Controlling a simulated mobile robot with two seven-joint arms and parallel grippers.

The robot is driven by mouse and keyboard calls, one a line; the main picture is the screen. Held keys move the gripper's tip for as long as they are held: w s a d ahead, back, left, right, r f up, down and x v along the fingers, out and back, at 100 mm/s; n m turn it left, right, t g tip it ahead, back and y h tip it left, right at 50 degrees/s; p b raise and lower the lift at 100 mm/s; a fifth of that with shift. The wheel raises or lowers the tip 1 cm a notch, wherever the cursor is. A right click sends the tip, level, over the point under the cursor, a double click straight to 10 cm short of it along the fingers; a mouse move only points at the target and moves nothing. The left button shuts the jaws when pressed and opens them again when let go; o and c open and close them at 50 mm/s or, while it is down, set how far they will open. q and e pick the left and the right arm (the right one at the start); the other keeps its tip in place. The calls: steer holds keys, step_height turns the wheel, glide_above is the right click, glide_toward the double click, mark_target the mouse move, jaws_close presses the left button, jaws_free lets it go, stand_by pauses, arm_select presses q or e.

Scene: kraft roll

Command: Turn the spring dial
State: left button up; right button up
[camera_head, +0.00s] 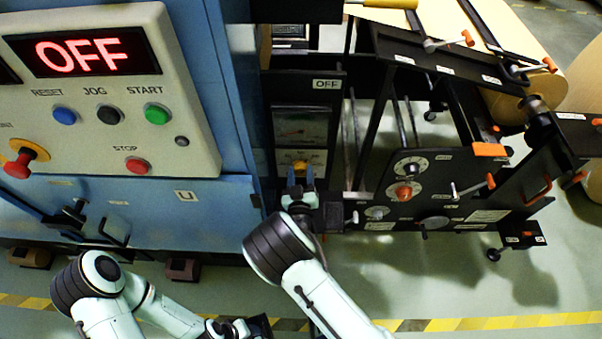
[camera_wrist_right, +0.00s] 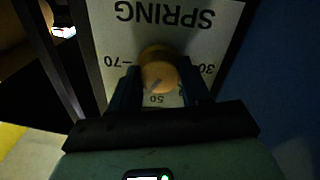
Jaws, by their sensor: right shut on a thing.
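The spring dial (camera_head: 299,167) is a small orange-yellow knob on a pale plate, low on the dark panel right of the blue cabinet. In the right wrist view the dial (camera_wrist_right: 158,68) sits below the upside-down word SPRING, with 70 at left, 30 at right and 50 at the bottom. A dark mark on its face points roughly toward 50. My right gripper (camera_head: 300,182) is shut on the dial, one finger on each side; its fingers also show in the wrist view (camera_wrist_right: 160,88). My left gripper (camera_head: 250,327) is at the bottom edge, partly cut off, its jaws unclear.
The control box (camera_head: 100,90) at left shows OFF, with several buttons and a red stop knob (camera_head: 18,166). A black machine panel (camera_head: 430,190) with dials and orange-tipped levers stands right of my right gripper. Paper rolls (camera_head: 510,98) are at the far right.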

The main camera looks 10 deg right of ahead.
steer(key=n+p, duration=0.1)
steer(key=n, duration=0.3)
steer(key=shift+r+n, duration=0.15)
steer(key=shift+n, duration=0.15)
steer(key=n, duration=0.4)
steer(key=shift+n+p, duration=0.3)
steer(key=n, duration=0.3)
steer(key=shift+w+n, duration=0.1)
steer(key=shift+n, duration=0.2)
steer(key=n, duration=0.4)
steer(key=shift+n, duration=0.3)
steer(key=o, duration=1.1)
steer(key=shift+c, duration=0.2)
